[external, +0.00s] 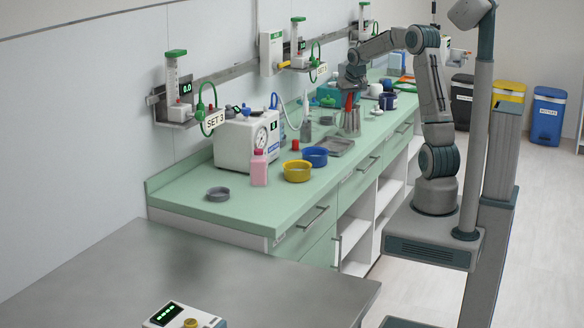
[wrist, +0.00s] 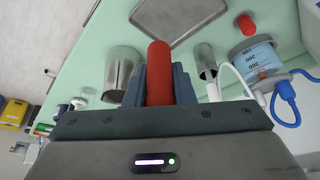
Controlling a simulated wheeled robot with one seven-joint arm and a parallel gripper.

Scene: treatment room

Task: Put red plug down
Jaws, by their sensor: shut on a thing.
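My gripper (wrist: 159,88) is shut on a red plug (wrist: 158,60), a rounded red cylinder that sticks out past the fingertips in the wrist view. In the external view my gripper (external: 352,84) is over the green counter, above and beside the metal cups (external: 352,121), and the red plug (external: 348,103) shows as a small red piece below it. The plug's lower end is hard to make out there. In the wrist view a metal cup (wrist: 122,68) is left of the plug and a smaller metal cylinder (wrist: 205,60) is right of it.
A second red piece (external: 295,144) is on the green counter (external: 240,205), near a grey tray (external: 335,147). Blue (external: 315,156) and yellow (external: 297,171) bowls and a pink bottle (external: 259,168) stand nearer the front. A marked container (wrist: 255,55) with blue tubing is at right in the wrist view.

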